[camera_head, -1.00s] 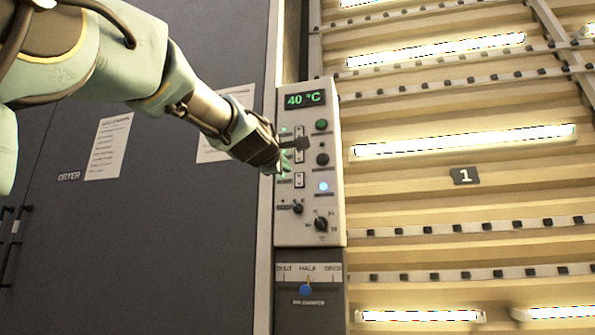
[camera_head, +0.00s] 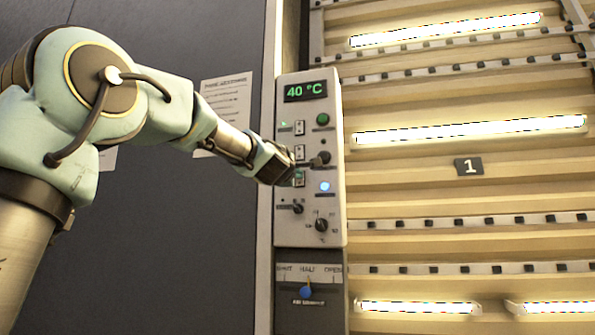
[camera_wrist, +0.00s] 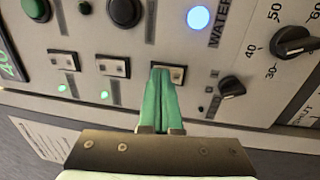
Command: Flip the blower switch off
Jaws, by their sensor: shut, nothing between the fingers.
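The control panel (camera_head: 310,215) has three small rocker switches in a column. In the wrist view, where the panel appears turned sideways, they are the left switch (camera_wrist: 62,60), the middle switch (camera_wrist: 112,66) and the right switch (camera_wrist: 176,73). Green lamps glow beside the left and middle ones; any lamp by the right one is hidden. I cannot read which switch is the blower's. My gripper (camera_wrist: 161,72) is shut and empty, its green fingertips at the right switch and partly covering it. Contact cannot be judged. In the head view my gripper (camera_head: 298,179) is at the lowest switch.
A green button (camera_head: 322,119), a black button (camera_head: 324,158), a lit blue-white button (camera_head: 324,187) and a rotary knob (camera_head: 321,225) are close by. A lever with a blue knob (camera_head: 305,291) is below. The slatted, lit washer wall (camera_head: 450,200) stands to the right.

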